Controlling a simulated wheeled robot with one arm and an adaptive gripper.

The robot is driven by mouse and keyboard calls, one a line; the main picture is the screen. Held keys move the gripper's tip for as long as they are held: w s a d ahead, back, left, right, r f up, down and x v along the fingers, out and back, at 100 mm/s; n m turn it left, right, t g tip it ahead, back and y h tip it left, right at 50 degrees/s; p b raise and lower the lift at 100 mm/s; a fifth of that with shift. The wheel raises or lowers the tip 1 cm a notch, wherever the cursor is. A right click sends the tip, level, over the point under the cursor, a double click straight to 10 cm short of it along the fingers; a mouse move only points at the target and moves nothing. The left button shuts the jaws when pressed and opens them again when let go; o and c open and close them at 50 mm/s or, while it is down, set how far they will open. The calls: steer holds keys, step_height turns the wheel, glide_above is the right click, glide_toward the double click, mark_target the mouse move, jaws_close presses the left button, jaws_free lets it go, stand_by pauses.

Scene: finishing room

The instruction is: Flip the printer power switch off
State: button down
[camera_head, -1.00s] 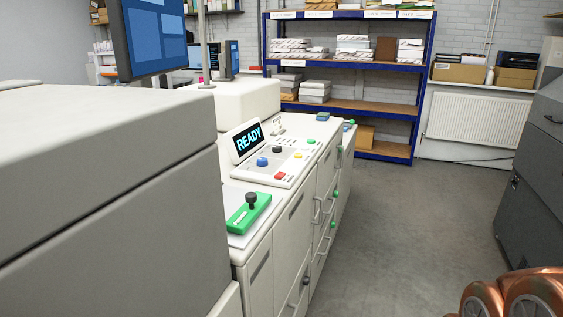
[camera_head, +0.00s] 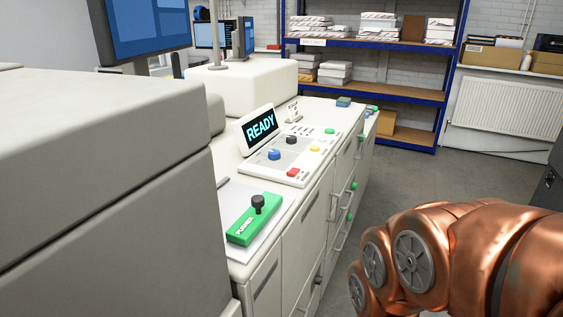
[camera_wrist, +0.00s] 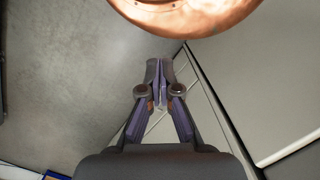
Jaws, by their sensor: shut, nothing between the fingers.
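The printer (camera_head: 292,226) is a long off-white cabinet with a tilted display (camera_head: 260,130) reading READY. Its control panel (camera_head: 290,157) carries blue, black, yellow, red and green knobs or buttons. A green block (camera_head: 243,228) with a black knob (camera_head: 258,204) and small white lettering sits nearer on the top. A small upright fitting (camera_head: 293,113) stands behind the panel; I cannot tell which part is the power switch. My gripper (camera_wrist: 158,80) is shut and empty in the wrist view, above the floor beside pale cabinet fronts. It is outside the head view.
A large grey-white housing (camera_head: 110,170) blocks the left foreground, with a monitor (camera_head: 145,30) above it. Blue shelving (camera_head: 375,93) with paper stacks and a radiator (camera_head: 505,112) stand at the back. The grey floor (camera_head: 415,185) is open right of the printer.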

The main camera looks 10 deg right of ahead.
steer(key=w+a+r+n+t+y+p, duration=0.1)
steer(key=w+a+r+n+y, duration=0.15)
steer(key=w+r, duration=0.5)
steer(key=w+a+r+n+y, duration=0.1)
steer(key=w+a+r+n, duration=0.2)
steer(key=w, duration=0.8)
steer(key=w+a+r+n+t+y+p, duration=0.1)
steer(key=w+a+r+y, duration=0.1)
steer(key=w+r, duration=0.65)
steer(key=w+d+r+n+t+y, duration=0.1)
steer(key=w+d, duration=0.1)
steer(key=w, duration=0.5)
steer(key=w+d+r+n+y, duration=0.1)
steer(key=w+d+r, duration=0.1)
steer(key=w, duration=0.4)
steer(key=w+d+n+t+p, duration=0.1)
steer(key=w+d+t, duration=0.2)
steer(key=w+d, duration=0.7)
steer(key=shift+d+f+n, duration=0.15)
steer(key=shift+d+n, duration=0.2)
steer(key=shift+d, duration=0.15)
